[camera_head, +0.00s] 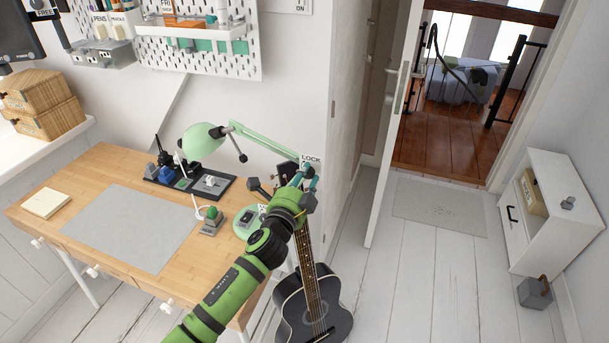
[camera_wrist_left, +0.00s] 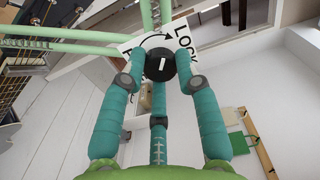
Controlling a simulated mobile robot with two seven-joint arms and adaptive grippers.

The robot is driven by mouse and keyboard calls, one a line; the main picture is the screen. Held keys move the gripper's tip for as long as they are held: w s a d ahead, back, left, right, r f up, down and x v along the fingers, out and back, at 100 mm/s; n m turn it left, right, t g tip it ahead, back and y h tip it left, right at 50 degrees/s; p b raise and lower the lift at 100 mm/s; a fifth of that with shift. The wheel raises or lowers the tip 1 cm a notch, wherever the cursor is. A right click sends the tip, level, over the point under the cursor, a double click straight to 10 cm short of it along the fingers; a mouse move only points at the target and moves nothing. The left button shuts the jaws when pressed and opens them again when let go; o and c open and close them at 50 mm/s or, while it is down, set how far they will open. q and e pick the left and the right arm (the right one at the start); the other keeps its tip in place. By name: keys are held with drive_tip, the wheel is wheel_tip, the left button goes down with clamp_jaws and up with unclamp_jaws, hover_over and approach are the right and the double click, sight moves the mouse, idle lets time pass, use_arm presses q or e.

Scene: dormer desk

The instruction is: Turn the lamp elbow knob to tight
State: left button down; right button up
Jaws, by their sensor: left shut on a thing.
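The mint-green desk lamp has a domed shade (camera_head: 203,141) over the desk and an arm (camera_head: 265,138) reaching right to its elbow. A white card marked LOCK (camera_head: 311,159) sits at the elbow; in the left wrist view the card (camera_wrist_left: 183,36) carries a curved arrow. The black elbow knob (camera_wrist_left: 160,64) has a white mark that stands nearly upright, tilted slightly. The card's other word is mostly hidden. My right gripper is out of view.
A black guitar (camera_head: 296,305) stands below my left arm, beside the wooden desk (camera_head: 110,175). A grey mat (camera_head: 135,225) and small desk items lie left of the arm. Open white floor (camera_head: 425,270) lies right, with an open door (camera_head: 394,120) behind.

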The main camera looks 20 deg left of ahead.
use_arm(q)
drive_tip(key=m+p, duration=0.1)
drive_tip(key=m, duration=0.4)
drive_tip(key=shift+r+m, duration=0.15)
drive_tip(key=shift+m, duration=0.15)
drive_tip(key=shift+d+m+p, duration=0.1)
drive_tip(key=shift+m+p, duration=0.65)
drive_tip(key=shift+m, duration=1.25)
drive_tip(key=shift+f, duration=0.2)
drive_tip(key=c, duration=0.9)
unclamp_jaws()
drive_tip(key=s, duration=1.2)
drive_tip(key=shift+a, duration=0.25)
